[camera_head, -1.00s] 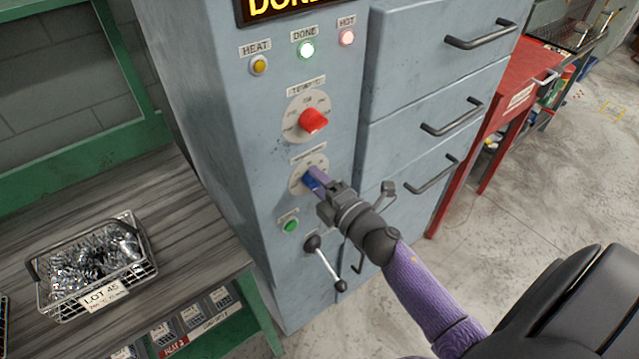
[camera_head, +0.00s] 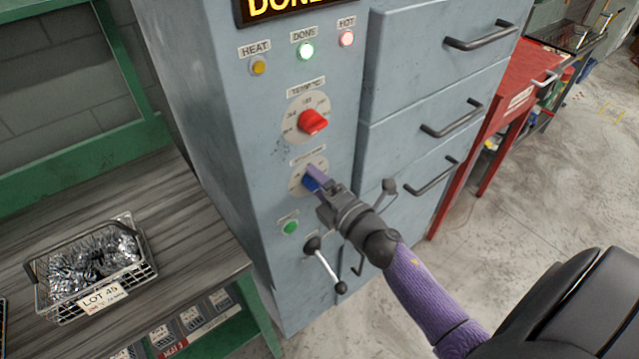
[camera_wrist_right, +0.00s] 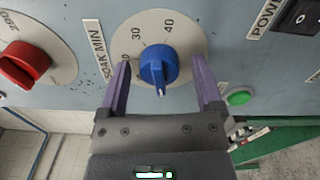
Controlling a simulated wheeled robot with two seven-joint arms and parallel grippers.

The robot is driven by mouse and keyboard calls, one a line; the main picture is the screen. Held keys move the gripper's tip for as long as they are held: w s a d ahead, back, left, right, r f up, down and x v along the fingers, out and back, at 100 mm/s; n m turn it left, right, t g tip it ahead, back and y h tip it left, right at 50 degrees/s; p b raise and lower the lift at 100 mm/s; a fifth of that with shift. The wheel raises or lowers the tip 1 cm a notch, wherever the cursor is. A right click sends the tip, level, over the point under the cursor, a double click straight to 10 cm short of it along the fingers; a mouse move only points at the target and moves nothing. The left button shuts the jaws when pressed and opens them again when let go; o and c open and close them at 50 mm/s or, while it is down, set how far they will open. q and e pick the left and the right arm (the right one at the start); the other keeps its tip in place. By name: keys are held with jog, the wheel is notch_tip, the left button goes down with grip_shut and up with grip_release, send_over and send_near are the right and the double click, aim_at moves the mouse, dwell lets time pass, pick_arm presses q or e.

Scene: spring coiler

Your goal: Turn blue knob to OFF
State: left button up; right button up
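The blue knob (camera_wrist_right: 158,66) sits on a round pale dial (camera_wrist_right: 186,28) marked 30 and 40, beside a SOAK MIN label. A white mark shows on the knob's lower edge in the wrist view; I see no OFF lettering. In the head view the blue knob (camera_head: 311,184) is partly hidden by my right gripper (camera_head: 317,176). In the wrist view my right gripper (camera_wrist_right: 162,82) is open. Its two purple fingers stand on either side of the knob, with gaps between them and it. My left gripper is not in view.
A red knob (camera_head: 312,121) on its own dial is above. A green button (camera_head: 290,227) and a ball-ended lever (camera_head: 325,263) are below. Drawers with handles (camera_head: 452,116) are on the right. A wire basket (camera_head: 140,272) stands on the left bench.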

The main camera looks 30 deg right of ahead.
jog(key=s, duration=1)
jog(key=shift+d, duration=0.4)
